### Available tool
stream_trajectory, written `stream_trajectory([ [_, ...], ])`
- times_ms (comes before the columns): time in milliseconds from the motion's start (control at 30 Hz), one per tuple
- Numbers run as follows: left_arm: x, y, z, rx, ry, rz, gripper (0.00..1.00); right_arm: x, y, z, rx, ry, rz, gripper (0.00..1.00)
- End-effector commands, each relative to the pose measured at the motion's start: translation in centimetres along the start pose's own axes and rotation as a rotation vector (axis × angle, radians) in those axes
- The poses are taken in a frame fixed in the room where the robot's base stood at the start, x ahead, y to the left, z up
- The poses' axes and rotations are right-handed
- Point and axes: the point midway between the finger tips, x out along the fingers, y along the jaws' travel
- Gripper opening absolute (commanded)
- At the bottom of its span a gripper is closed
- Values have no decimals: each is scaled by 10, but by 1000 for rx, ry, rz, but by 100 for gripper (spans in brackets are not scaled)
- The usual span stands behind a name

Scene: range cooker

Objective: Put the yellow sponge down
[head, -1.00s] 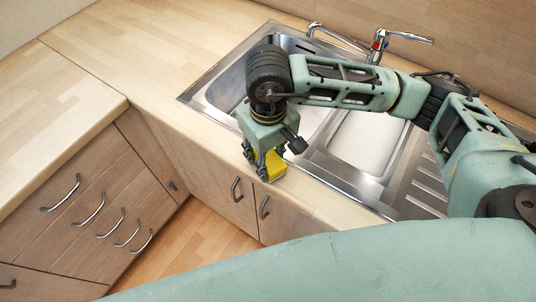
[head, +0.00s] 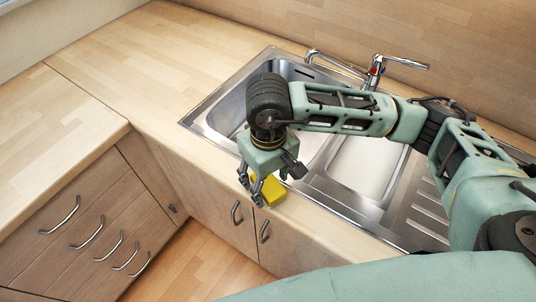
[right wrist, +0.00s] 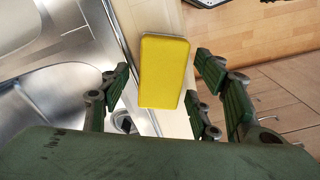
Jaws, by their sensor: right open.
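The yellow sponge (head: 272,190) lies on the wooden counter strip between the sink and the counter's front edge. My right gripper (head: 255,190) is above and beside it in the head view and hides part of it. In the right wrist view the sponge (right wrist: 163,72) shows nearly whole, between and beyond the spread fingers of the right gripper (right wrist: 165,95). There is a gap on each side, so the gripper is open and not holding it. My left gripper is not in view.
The steel sink (head: 232,105) with two basins lies just behind the sponge, with a tap (head: 374,72) at its back. The counter (head: 120,65) to the left is clear. Cupboards with handles (head: 237,212) are below the front edge.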

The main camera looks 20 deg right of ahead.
Motion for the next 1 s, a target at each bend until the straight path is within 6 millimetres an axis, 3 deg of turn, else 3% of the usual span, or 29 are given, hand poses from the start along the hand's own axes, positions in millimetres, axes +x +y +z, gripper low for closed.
stream_trajectory([
  [300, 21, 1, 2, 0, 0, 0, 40, -71, 0, -2, -2, 8, 0, 57],
  [500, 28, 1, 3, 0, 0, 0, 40, -106, 0, -1, -1, 4, -1, 57],
  [700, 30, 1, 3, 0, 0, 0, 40, -121, 0, 0, 0, 0, 0, 57],
  [1000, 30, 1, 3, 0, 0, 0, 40, -122, 0, 0, -1, -1, -1, 57],
])
